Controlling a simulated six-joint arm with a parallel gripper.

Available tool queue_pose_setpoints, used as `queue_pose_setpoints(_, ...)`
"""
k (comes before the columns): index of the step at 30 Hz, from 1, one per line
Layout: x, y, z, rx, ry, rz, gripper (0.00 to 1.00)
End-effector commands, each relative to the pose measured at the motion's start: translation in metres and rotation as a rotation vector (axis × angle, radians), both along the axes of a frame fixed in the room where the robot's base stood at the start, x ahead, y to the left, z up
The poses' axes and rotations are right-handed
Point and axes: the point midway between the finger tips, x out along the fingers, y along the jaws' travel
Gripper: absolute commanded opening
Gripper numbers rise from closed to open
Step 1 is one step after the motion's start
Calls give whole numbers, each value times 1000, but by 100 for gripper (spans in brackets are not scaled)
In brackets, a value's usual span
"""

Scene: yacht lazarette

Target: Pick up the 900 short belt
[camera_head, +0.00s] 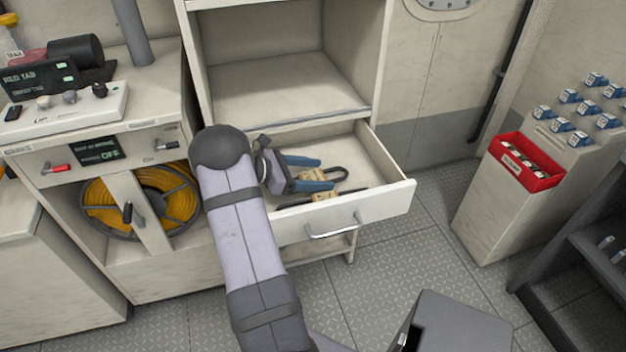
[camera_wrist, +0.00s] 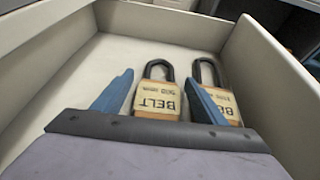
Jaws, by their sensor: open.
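Two dark looped belts with tan printed tags lie side by side in the open drawer. In the wrist view, the left belt (camera_wrist: 158,103) shows between my blue fingers, its tag upside down and reading BELT; the smaller line is too blurred to read surely. The right belt (camera_wrist: 229,102) lies outside my right finger, which partly covers its tag. My gripper (camera_wrist: 160,78) is open, with nothing visibly clamped. In the head view, my gripper (camera_head: 326,173) reaches into the drawer over the belts. One tag (camera_head: 322,196) shows just in front of the nearer finger.
The drawer (camera_head: 392,198) stands pulled out, its walls around my gripper, with bare floor at its back. An open empty shelf (camera_head: 290,95) is above. A yellow hose reel (camera_head: 165,197) is left.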

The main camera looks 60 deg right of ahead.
Motion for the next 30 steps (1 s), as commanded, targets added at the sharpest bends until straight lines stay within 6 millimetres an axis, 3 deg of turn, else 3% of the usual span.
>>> queue_pose_setpoints(6,-13,-14,-7,0,0,0,66)
queue_pose_setpoints(14,-14,-16,-8,0,0,1,66)
queue_pose_setpoints(20,-14,-16,-8,0,0,1,23)
queue_pose_setpoints(21,-14,-16,-8,0,0,1,19)
queue_pose_setpoints(30,-13,-16,-6,-2,0,1,19)
